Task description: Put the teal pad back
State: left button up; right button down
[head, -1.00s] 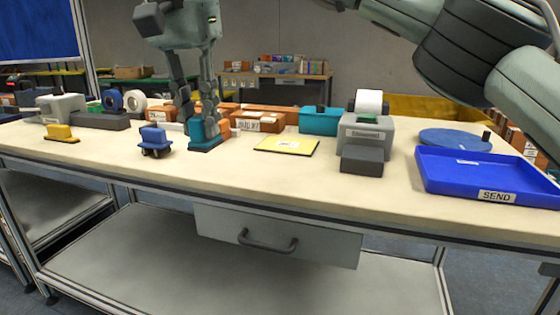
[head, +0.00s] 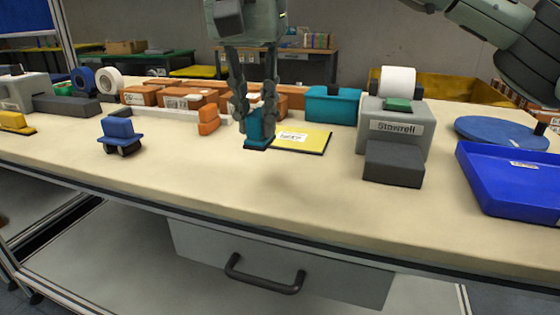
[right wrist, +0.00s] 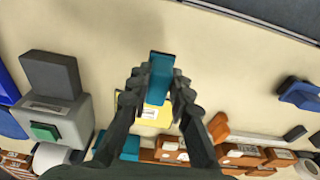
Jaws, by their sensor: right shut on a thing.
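The teal pad (head: 258,130) is a small upright teal block with a darker foot. My right gripper (head: 254,105) points down and is shut on its upper part, with a finger on each side. The teal pad also shows in the right wrist view (right wrist: 160,75), between the fingertips. It is at the left edge of the yellow pad (head: 301,141), which has a white label. I cannot tell whether its foot touches the table. My left gripper is not in view.
An orange block (head: 208,120) stands just left of the gripper, and a blue stamp-like thing (head: 121,135) farther left. A teal bin (head: 333,105), a grey label printer (head: 395,128) and a blue tray (head: 515,185) are to the right. The front of the table (head: 250,185) is clear.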

jog(key=d+f, duration=0.2)
jog(key=d, duration=0.1)
jog(key=shift+s+d, duration=0.1)
jog(key=shift+s, duration=0.25)
jog(key=shift+f, duration=2)
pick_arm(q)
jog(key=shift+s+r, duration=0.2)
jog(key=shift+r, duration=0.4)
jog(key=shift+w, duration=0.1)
pick_arm(e)
jog(key=shift+f, duration=0.1)
jog(key=c, duration=1.4)
grip_release()
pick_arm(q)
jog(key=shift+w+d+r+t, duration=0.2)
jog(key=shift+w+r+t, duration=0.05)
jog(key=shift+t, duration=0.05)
